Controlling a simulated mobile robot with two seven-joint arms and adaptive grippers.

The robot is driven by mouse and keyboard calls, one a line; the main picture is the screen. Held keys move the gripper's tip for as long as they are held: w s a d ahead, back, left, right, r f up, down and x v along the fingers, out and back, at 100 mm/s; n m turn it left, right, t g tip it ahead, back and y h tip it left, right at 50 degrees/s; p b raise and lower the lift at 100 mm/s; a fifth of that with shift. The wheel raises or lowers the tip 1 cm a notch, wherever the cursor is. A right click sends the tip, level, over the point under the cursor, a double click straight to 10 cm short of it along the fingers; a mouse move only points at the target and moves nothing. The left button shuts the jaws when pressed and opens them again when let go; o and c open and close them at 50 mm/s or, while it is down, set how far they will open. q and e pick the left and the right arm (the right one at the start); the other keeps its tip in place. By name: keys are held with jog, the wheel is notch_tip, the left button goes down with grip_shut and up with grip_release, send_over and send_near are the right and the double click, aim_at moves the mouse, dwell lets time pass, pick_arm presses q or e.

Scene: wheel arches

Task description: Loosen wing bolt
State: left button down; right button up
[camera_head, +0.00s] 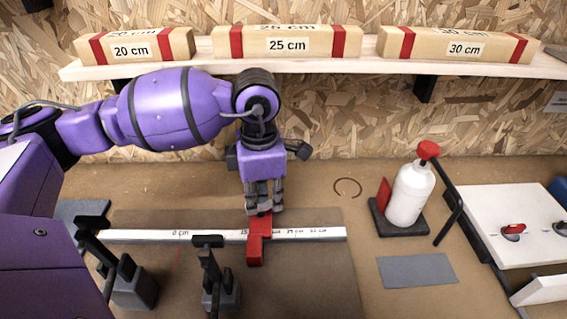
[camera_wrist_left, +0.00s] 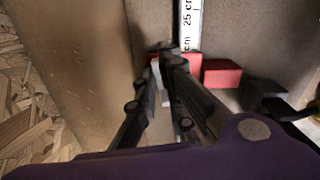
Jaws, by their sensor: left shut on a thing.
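A red sliding stop (camera_head: 255,250) sits across the white ruler bar (camera_head: 215,236), near the 25 cm mark. My left gripper (camera_head: 263,208) points down onto the top of this stop and is shut on a small part there, which I take to be the wing bolt. The fingers hide the part itself. In the left wrist view, my left gripper (camera_wrist_left: 170,55) has its fingers close together over the stop, and the red stop (camera_wrist_left: 220,73) shows on both sides of them. My right gripper is not in view.
Black clamps (camera_head: 222,285) stand in front of the ruler bar. A white bottle with a red cap (camera_head: 408,195), a thin ring (camera_head: 347,188) and a grey plate (camera_head: 417,270) are to the right. A shelf (camera_head: 205,68) with labelled wooden blocks runs along the back wall.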

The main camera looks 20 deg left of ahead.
aim_at(264, 202)
pick_arm(q)
jog(key=shift+s+f, duration=0.1)
jog(key=shift+f, duration=0.1)
jog(key=c, duration=1.9)
grip_release()
jog(key=shift+o, duration=0.2)
jog(key=shift+r, duration=0.15)
notch_tip(264, 202, up, 12)
